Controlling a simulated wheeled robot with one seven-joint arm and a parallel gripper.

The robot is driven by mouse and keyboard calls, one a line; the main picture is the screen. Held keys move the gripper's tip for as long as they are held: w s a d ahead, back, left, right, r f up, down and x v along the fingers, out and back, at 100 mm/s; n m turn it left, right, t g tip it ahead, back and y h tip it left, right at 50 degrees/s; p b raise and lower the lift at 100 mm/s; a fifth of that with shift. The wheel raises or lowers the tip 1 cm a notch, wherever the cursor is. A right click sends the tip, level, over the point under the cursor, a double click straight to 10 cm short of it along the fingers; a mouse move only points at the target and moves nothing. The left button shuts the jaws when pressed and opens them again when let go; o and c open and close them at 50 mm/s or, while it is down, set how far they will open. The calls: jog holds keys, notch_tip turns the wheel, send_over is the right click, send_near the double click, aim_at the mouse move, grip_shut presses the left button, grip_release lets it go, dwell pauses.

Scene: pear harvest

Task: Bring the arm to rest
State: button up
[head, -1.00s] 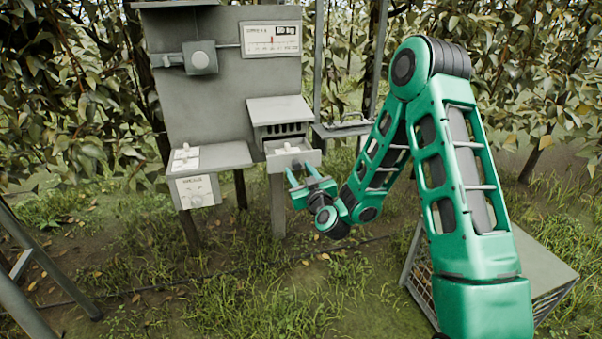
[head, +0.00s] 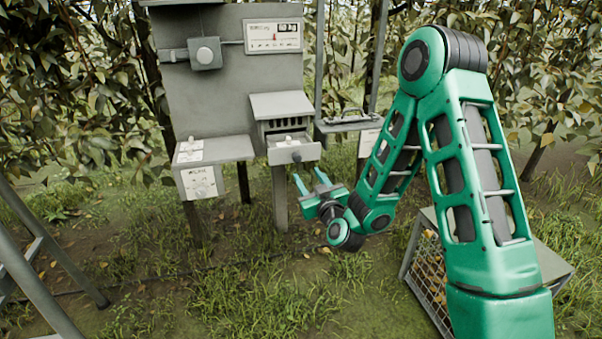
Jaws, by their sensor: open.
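My gripper (head: 310,182) is at the end of my green arm, in the middle of the head view. Its two teal fingers are apart, with nothing between them, and point up and away from me. The fingertips are just in front of and below a small grey drawer (head: 305,153) that stands open on the grey station. My arm is bent, with its elbow high at the right of the picture.
A shelf box (head: 235,148) sits left of the drawer. A wire-sided crate (head: 428,272) stands beside my arm. Metal ladder legs (head: 40,262) are at the left. Grass between is clear.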

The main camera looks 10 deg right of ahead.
jog(key=s+d+r+m+g+h, duration=0.25)
jog(key=s+d+g, duration=0.85)
jog(key=s+d, duration=0.9)
jog(key=s+d+r+m+g, duration=0.1)
jog(key=s+r+m+g, duration=0.1)
jog(key=s, duration=1)
jog(key=s+d+r+m+g, duration=0.1)
jog(key=s+m+g, duration=0.3)
jog(key=s, duration=0.9)
jog(key=shift+s+d+r+m+g, duration=0.2)
jog(key=shift+s+r+m+g, duration=0.05)
jog(key=shift+r+m+g, duration=0.25)
jog(key=shift+y, duration=0.25)
jog(key=shift+w+f, duration=0.3)
jog(key=shift+w, duration=0.35)
